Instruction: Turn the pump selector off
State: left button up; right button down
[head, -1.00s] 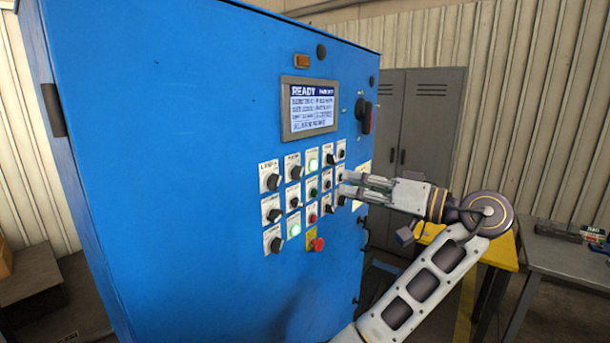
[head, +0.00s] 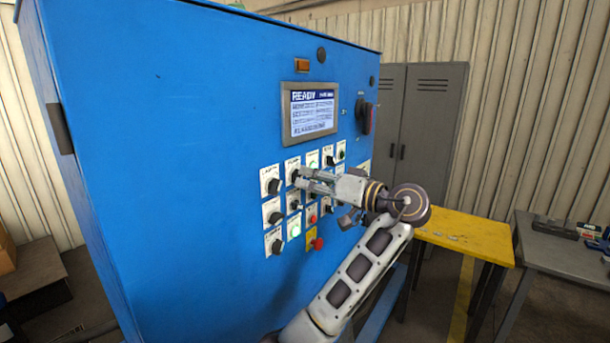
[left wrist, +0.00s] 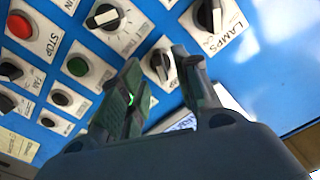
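The pump selector (head: 291,174) is a black knob on a white plate in the top row of the blue cabinet's panel, second from the left. My left gripper (head: 299,179) is at its right side, fingers pointing at the panel, and partly covers it. In the left wrist view the selector (left wrist: 160,66) shows between the two spread fingertips (left wrist: 157,62), with a light pointer line on its face. The left gripper is open. I cannot tell whether the fingers touch the knob. My right gripper is not in view.
The lamps knob (head: 270,182) is close on the left. Other knobs, lit green buttons and a red emergency stop (head: 316,244) surround the gripper. The display (head: 311,110) reads READY. A yellow table (head: 465,238) and grey lockers (head: 428,120) stand to the right.

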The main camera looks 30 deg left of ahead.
pick_arm(q)
jog(key=shift+w+a, duration=0.1)
jog(key=shift+a, duration=1)
grip_shut()
